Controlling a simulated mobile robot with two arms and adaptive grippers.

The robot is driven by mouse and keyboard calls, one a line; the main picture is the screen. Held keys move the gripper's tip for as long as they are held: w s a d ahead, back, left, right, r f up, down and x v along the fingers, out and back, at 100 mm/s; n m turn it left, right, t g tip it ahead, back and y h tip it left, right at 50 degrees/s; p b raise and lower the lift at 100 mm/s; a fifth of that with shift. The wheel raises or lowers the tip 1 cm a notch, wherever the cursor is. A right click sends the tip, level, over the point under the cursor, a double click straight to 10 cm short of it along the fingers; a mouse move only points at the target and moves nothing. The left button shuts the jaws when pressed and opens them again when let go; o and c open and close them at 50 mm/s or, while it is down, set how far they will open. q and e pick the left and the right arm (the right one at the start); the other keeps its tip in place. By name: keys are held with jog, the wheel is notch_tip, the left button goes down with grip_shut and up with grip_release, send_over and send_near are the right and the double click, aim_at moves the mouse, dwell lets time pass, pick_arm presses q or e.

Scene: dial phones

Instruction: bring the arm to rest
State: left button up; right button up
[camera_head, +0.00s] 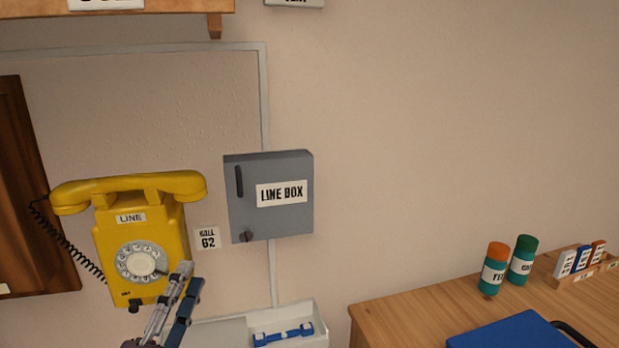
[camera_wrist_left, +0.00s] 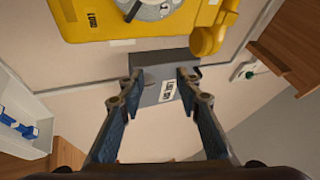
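My left gripper (camera_head: 184,290) is in front of the lower right part of the yellow dial phone (camera_head: 170,235) on the wall. In the left wrist view my left gripper (camera_wrist_left: 158,80) has its two fingers spread apart with nothing between them. The phone (camera_wrist_left: 95,22) is at the top of that view, and the grey line box (camera_wrist_left: 150,68) shows beyond the fingers. The phone's handset (camera_head: 130,184) lies across its top. Whether a fingertip touches the phone, I cannot tell. My right gripper is in neither view.
The closed line box (camera_head: 270,220) hangs right of the phone. A white tray (camera_head: 316,317) with a blue item (camera_head: 284,335) is below it. A wooden desk (camera_head: 400,310) at right holds two canisters (camera_head: 492,275), a blue folder (camera_head: 510,335) and a small rack (camera_head: 590,270). A shelf (camera_head: 170,8) is above.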

pick_arm(q)
jog(key=s+a+f+n+g+y, duration=0.2)
jog(key=f+n+g, duration=0.15)
jog(key=f, duration=0.35)
jog(key=s+a+f+n+g+y, duration=0.2)
jog(key=s+a+f+n+g, duration=0.1)
jog(key=f+n, duration=0.3)
jog(key=s+a+f+n+g+y, duration=0.2)
jog(key=f+n+g, duration=0.15)
jog(key=f, duration=0.55)
jog(key=s+d+f+n+g+h, duration=0.2)
jog(key=s+d+f+g, duration=0.2)
jog(key=s+f, duration=0.45)
jog(key=s+d+f+n+g+h, duration=0.1)
jog(key=s+d+f+n+g, duration=0.3)
jog(key=s, duration=0.8)
notch_tip(320, 180, down, 26)
jog(key=m+g, duration=0.2)
jog(key=s+a+f, duration=0.1)
jog(key=s+f, duration=0.7)
jog(key=s, duration=0.1)
jog(key=s+a+f+g, duration=0.1)
jog(key=s+a+f, duration=0.1)
jog(key=s+f, duration=0.7)
jog(key=shift+s+a, duration=0.2)
jog(key=shift+a, duration=0.1)
jog(key=shift+c, duration=0.2)
